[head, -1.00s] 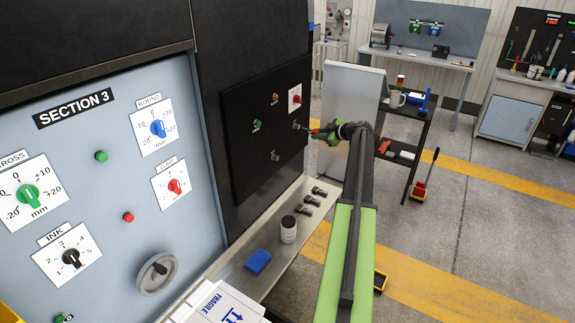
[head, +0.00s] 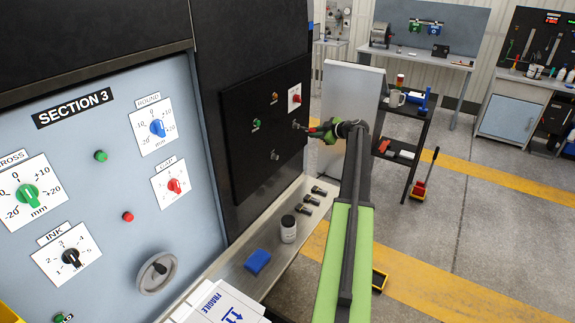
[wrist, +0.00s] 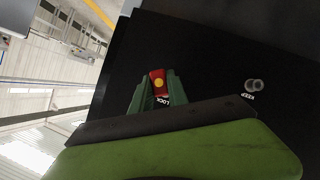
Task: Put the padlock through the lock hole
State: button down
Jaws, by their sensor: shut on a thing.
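My gripper (head: 316,132) is at the right part of the black panel on the machine. In the wrist view its green fingers (wrist: 157,88) are shut on a red padlock (wrist: 158,76) with a yellow round spot. A white "LOCK" label shows on the panel right by the padlock. In the head view a small silver fitting (head: 296,125) on the panel lies just left of the gripper tip. The padlock's shackle and the lock hole are hidden in the wrist view, so I cannot tell whether the shackle is through it.
A second silver fitting (wrist: 254,86) marked "KEEP" is on the panel, apart from the gripper. The black panel (head: 240,180) also has several buttons and a red switch (head: 295,97). A metal shelf below holds a jar (head: 288,228) and a blue block (head: 257,261).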

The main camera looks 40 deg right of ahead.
jog(key=shift+w+a, duration=0.15)
jog(key=shift+w, duration=0.45)
jog(key=shift+w+a, duration=0.15)
jog(key=shift+w, duration=0.45)
dwell(0.6)
jog(key=c, duration=1.2)
grip_release()
jog(key=p+v, duration=0.7)
jog(key=v, duration=1)
jog(key=shift+s, duration=0.2)
